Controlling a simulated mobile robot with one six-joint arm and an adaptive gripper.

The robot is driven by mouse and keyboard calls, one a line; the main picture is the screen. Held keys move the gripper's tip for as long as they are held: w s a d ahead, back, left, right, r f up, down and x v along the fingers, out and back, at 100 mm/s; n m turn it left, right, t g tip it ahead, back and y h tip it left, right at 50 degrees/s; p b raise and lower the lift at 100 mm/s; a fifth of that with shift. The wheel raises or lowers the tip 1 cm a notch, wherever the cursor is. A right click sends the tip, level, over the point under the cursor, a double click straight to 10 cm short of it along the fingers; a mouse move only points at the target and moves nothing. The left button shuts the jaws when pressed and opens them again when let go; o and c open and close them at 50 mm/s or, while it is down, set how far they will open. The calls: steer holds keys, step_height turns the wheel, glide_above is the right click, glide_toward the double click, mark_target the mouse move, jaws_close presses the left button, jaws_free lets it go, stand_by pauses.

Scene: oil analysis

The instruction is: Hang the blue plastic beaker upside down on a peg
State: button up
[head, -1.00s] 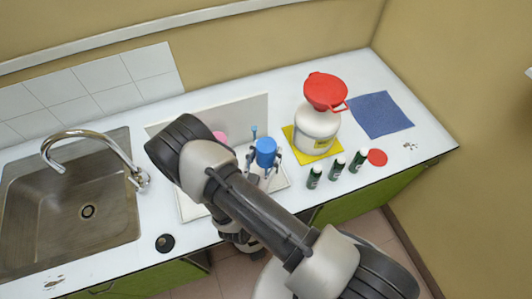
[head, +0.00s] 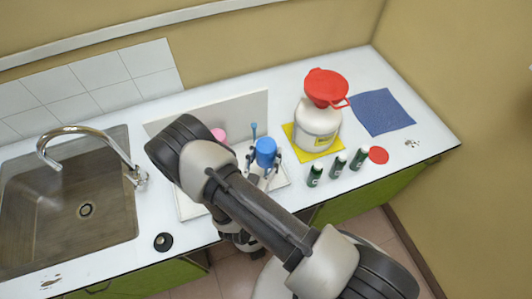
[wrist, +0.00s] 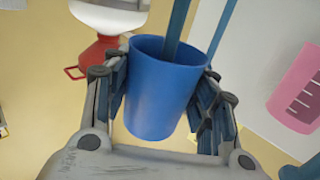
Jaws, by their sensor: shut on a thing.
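The blue beaker (head: 266,146) is upside down between the fingers of my gripper (head: 265,155), in front of the white drying rack (head: 235,115). The wrist view shows the same beaker (wrist: 160,95) with a finger shut on each side of it. There its open mouth faces the picture's top. One blue peg (wrist: 179,20) appears to run into the mouth; I cannot tell how deep. Another blue peg (wrist: 223,25) passes beside or behind the rim. A peg tip (head: 254,128) shows left of the beaker in the head view.
A pink beaker (head: 219,135) hangs at the rack, left of the blue one. A white jug (head: 317,120) with a red funnel (head: 326,86) stands close on the right. Several dark green bottles (head: 337,166) stand in front of it. A sink (head: 85,200) lies far left.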

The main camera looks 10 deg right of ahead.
mark_target(263, 167)
steer(key=shift+f+b, duration=1.2)
steer(key=shift+f, duration=0.35)
steer(key=o, duration=1.2)
steer(key=v, duration=1.2)
steer(key=shift+s, duration=0.1)
steer(key=shift+b+v, duration=0.4)
steer(key=shift+v, duration=4.55)
steer(key=shift+d, duration=0.1)
